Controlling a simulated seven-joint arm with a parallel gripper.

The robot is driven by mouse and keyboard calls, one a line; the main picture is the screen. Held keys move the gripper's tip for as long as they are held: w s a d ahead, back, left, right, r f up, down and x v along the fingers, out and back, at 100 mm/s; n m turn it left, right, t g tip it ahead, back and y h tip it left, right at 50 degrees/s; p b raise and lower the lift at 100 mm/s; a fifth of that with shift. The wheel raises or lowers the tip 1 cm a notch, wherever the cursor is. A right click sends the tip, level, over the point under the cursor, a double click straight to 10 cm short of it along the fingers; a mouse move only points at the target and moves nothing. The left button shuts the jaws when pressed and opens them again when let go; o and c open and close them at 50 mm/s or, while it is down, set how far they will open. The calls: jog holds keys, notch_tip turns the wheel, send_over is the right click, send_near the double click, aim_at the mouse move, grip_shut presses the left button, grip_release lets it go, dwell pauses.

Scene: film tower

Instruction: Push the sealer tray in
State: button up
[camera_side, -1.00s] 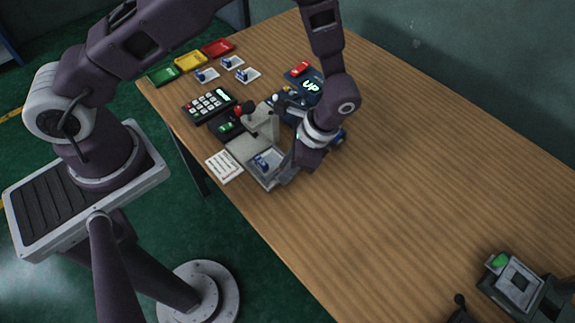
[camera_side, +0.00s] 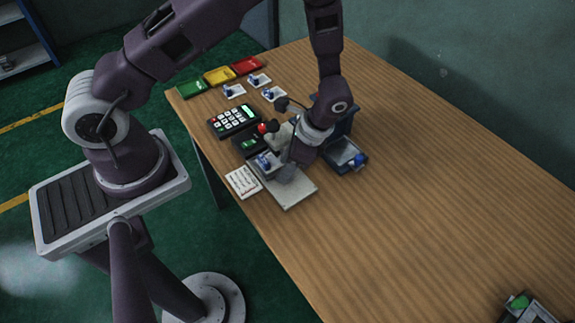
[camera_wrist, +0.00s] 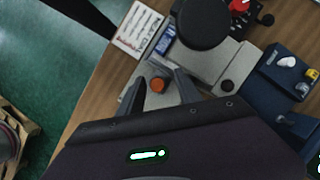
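The sealer tray (camera_side: 264,168) carries a small blue item on a white card (camera_side: 265,160). It sits beside the sealer head (camera_side: 280,138), at the left end of a bare grey base plate (camera_side: 298,194). In the wrist view the base plate (camera_wrist: 222,68) is partly covered by a dark round part. My gripper (camera_side: 287,173) is low at the tray's right side; it also shows in the wrist view (camera_wrist: 158,80). Whether a finger touches the tray is hidden.
A printed card (camera_side: 243,181) lies left of the sealer, with a keypad (camera_side: 234,120) behind it. A dark blue device (camera_side: 345,153) stands close on the right. Green, yellow (camera_side: 219,76) and red trays line the far edge.

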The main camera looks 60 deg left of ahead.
jog(key=v, duration=0.7)
jog(key=s+a+r+n+t+h, duration=0.1)
jog(key=s+r+n+t, duration=0.15)
jog(key=r, duration=0.75)
jog(key=s+r+n+t+h, duration=0.1)
jog(key=s+r+n+t, duration=0.15)
jog(key=r, duration=0.85)
jog(key=s+r+n+t+h, duration=0.1)
jog(key=s+r+n+t, duration=0.2)
jog(key=s+r, duration=0.3)
jog(key=s+a+n, duration=0.1)
jog(key=s, duration=0.4)
jog(key=shift+s+t, duration=0.15)
jog(key=shift+t, duration=0.25)
